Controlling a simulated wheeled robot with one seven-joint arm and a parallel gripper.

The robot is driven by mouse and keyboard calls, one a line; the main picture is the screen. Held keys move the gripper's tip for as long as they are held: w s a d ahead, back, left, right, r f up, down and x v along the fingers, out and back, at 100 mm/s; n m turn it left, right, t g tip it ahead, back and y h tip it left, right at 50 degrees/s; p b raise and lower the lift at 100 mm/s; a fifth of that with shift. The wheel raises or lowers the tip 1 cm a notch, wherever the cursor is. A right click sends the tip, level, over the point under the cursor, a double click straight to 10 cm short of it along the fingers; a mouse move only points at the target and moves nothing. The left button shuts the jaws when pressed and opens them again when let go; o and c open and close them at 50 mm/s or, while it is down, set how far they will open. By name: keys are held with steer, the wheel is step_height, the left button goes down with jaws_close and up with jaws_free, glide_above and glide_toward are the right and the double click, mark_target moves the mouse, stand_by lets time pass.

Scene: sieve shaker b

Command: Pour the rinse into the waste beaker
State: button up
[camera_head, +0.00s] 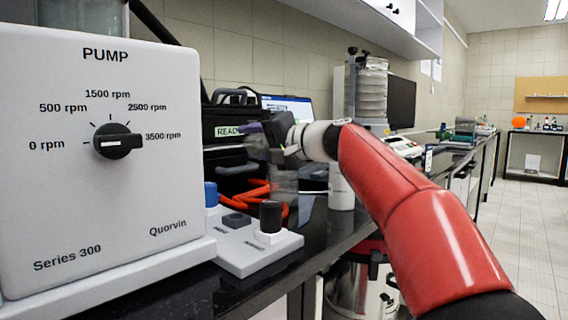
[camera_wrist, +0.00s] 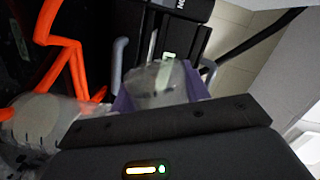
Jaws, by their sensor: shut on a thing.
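My gripper (camera_wrist: 158,98) has purple fingers and is shut on a clear, see-through vessel (camera_wrist: 160,76) in the wrist view. A small pale green patch shows on or through the vessel; its contents cannot be made out. In the head view my gripper (camera_head: 262,136) is above the dark bench, in front of the black device marked READY. A faint, see-through shape (camera_head: 284,184) shows just below it; I cannot tell whether it is the held vessel or a beaker. A blurred, pale rounded shape (camera_wrist: 40,122) lies at lower left in the wrist view; I cannot identify it as the waste beaker.
A large white pump box (camera_head: 100,200) with a dial fills the left. Orange tubing (camera_head: 250,192) runs beside the READY device (camera_head: 225,128). A white cylinder (camera_head: 341,190) stands by my arm.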

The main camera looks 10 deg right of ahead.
steer(key=shift+r+m+p, duration=0.4)
steer(key=shift+m+p, duration=0.3)
steer(key=shift+p, duration=0.15)
steer(key=shift+w+d+r+m+p, duration=0.4)
steer(key=shift+d+m+p, duration=0.15)
steer(key=shift+m, duration=0.25)
stand_by(0.7)
steer(key=shift+w+d+r+m+t+y+p, duration=0.15)
steer(key=shift+r+m+t+y+p, duration=0.15)
steer(key=shift+m, duration=0.5)
stand_by(0.5)
steer(key=shift+w+d+f+m+b, duration=0.15)
steer(key=shift+f+m, duration=0.1)
steer(key=shift+m, duration=0.2)
steer(key=shift+s+d+f+m+b, duration=0.1)
steer(key=shift+f+m+b, duration=0.1)
steer(key=shift+m, duration=0.25)
stand_by(0.5)
steer(key=shift+a+r, duration=0.1)
